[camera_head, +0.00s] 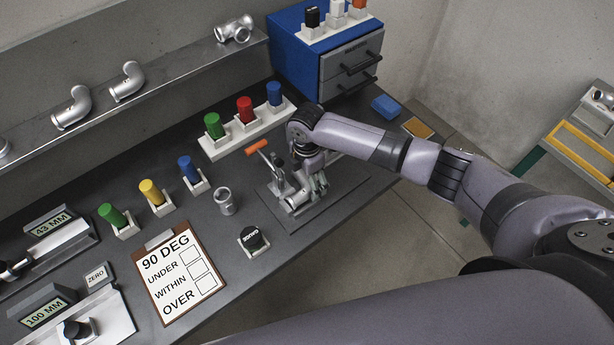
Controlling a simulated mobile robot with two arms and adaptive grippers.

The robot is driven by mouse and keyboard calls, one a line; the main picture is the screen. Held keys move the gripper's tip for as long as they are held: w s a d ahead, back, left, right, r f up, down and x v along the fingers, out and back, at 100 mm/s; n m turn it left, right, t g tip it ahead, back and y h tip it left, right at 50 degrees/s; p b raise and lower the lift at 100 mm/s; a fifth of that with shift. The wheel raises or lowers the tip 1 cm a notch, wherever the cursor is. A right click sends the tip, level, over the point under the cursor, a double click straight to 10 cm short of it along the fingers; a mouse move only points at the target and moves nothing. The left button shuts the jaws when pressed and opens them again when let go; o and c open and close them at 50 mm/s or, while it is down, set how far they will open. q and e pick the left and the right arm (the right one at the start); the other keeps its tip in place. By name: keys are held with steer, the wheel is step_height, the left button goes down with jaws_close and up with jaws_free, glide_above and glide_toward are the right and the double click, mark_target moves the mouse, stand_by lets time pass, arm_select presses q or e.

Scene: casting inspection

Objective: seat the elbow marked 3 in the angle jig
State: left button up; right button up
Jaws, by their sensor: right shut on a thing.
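The angle jig is a dark plate (345,186) on the bench with metal parts on it and an orange-handled clamp (257,147) raised at its left. My right gripper (312,186) is low over the plate, shut on a silvery elbow (293,201). The fingers partly hide the elbow. Its mark cannot be read, and I cannot tell whether it rests fully in the jig. My left gripper is not in view.
Elbows (72,108) and (127,82) lie on the shelf (150,92) behind. A grey cup-like part (225,201), a black stamp (252,239), coloured pegs in holders (246,110) and a clipboard (178,276) surround the jig. A blue cabinet (300,55) stands behind.

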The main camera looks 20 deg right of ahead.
steer(key=o, duration=1.5)
steer(key=shift+o, duration=0.2)
step_height(320, 180, up, 12)
steer(key=shift+f, duration=0.1)
